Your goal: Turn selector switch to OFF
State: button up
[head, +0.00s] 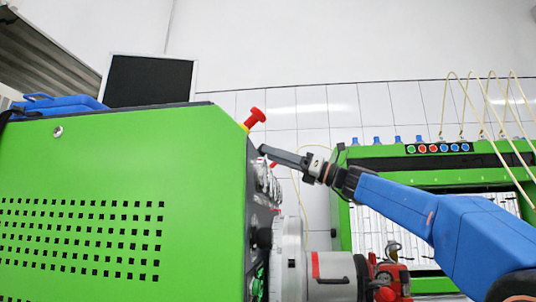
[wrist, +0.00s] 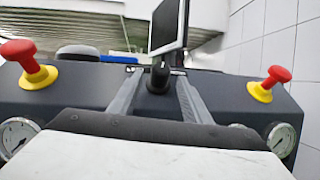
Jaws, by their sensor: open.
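The selector switch (wrist: 158,78), a small black knob, stands on the dark top panel of the bench in the wrist view. My gripper (wrist: 160,73) is open, with one grey finger on each side of the knob; I cannot tell whether either finger touches it. In the head view my gripper (head: 266,151) reaches from the right to the upper edge of the green bench's dark front. The knob is not clear there, and its marked position cannot be read in either view.
Red emergency-stop buttons on yellow bases stand left (wrist: 33,62) and right (wrist: 269,84) of the switch. Pressure gauges (wrist: 17,136) sit below them. A black monitor (wrist: 167,24) stands behind. The green bench (head: 90,170) fills the left of the head view.

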jog(key=shift+x, duration=1.25)
jog(key=shift+c, duration=0.4)
jog(key=c, duration=1)
jog(key=shift+o, duration=0.2)
jog(key=shift+w+f+n+g+y, duration=0.1)
jog(key=shift+n+g+y, duration=0.1)
jog(key=shift+n+g, duration=0.5)
jog(key=shift+w+n+g+y, duration=0.2)
jog(key=shift+n+g, duration=0.4)
jog(key=shift+g, duration=0.2)
jog(key=shift+n+g, duration=1.4)
jog(key=shift+s, duration=0.1)
jog(key=o, duration=1)
jog(key=shift+o, duration=0.2)
